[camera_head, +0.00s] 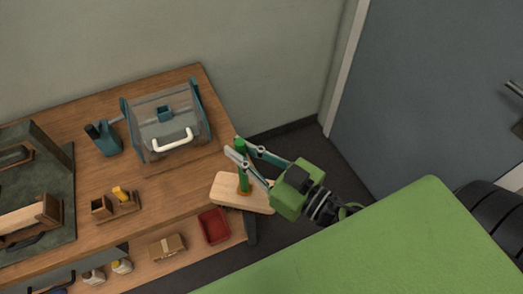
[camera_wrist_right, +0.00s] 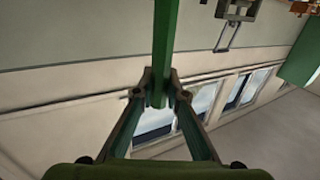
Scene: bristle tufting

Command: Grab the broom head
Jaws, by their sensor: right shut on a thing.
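The broom head (camera_head: 228,192) is a pale wooden block with rounded ends, at the right end of the bench in the head view. A green stick (camera_head: 242,180) rises from an orange collar on it. My right gripper (camera_head: 240,154) is shut on the upper part of this stick, above the block. In the right wrist view the green stick (camera_wrist_right: 165,45) stands between the two fingertips. The block is out of that view. I cannot tell whether the block rests on the bench or hangs just clear of it. My left gripper is not in view.
The wooden bench (camera_head: 165,205) holds a clear box (camera_head: 165,115) with a white handle, a teal holder (camera_head: 103,138) and a small wooden stand (camera_head: 118,208). A red bin (camera_head: 214,226) and a cardboard box (camera_head: 168,247) sit on the lower shelf. A green surface (camera_head: 390,240) fills the lower right.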

